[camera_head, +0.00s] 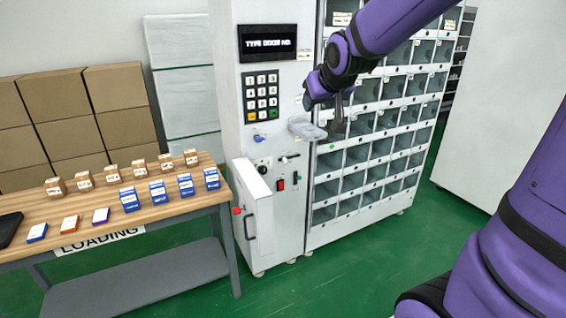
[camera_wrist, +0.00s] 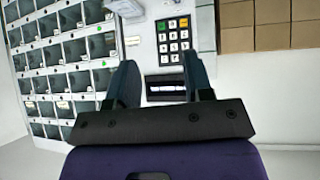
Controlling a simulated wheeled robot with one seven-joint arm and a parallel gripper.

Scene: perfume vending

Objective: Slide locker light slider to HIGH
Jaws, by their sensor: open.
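The white control panel (camera_head: 267,130) of the locker machine stands at the centre of the head view. A small horizontal slider-like control with a dark knob (camera_head: 288,158) sits low on it, below the keypad; its label and setting are too small to read. I cannot tell for sure that it is the locker light slider. My gripper (camera_head: 326,103) is open and empty, up and to the right of this control, in front of the lockers. In the upside-down wrist view, my open gripper (camera_wrist: 160,64) has its fingers toward the panel; the slider cannot be made out there.
The keypad (camera_head: 262,97) and display (camera_head: 268,42) are above the control. A grey tray-like ledge (camera_head: 307,129) juts out close above it. A table (camera_head: 170,207) with small boxes stands left.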

